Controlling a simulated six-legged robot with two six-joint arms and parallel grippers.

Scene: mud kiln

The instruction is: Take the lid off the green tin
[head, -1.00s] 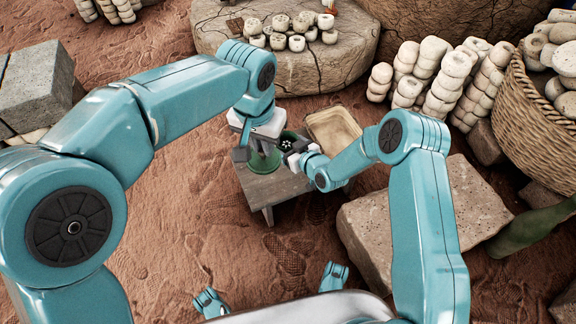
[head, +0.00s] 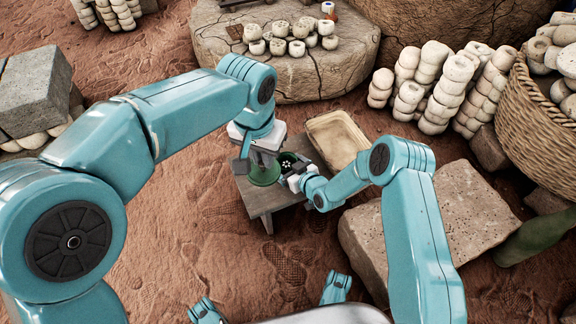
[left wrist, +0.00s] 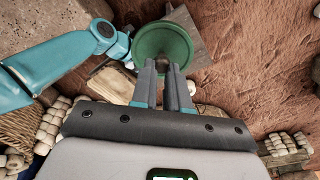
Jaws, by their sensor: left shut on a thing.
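The green lid (head: 265,174) is held by my left gripper (head: 262,157), apart to the left of the tin's mouth. In the left wrist view the lid (left wrist: 163,42) is a round green disc at the fingertips of my left gripper (left wrist: 166,65). The green tin (head: 287,158) is open at the top, with small white pieces showing in its dark inside. My right gripper (head: 291,172) is close against the tin's near right side. Its fingers are too small and partly hidden to tell whether they grip it.
A small wooden table (head: 262,196) stands below the grippers. A shallow tan tray (head: 337,138) lies behind to the right. A big stone block (head: 430,225) stands right. A round stone slab (head: 300,75) with several clay pieces is behind. Bare ground lies left.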

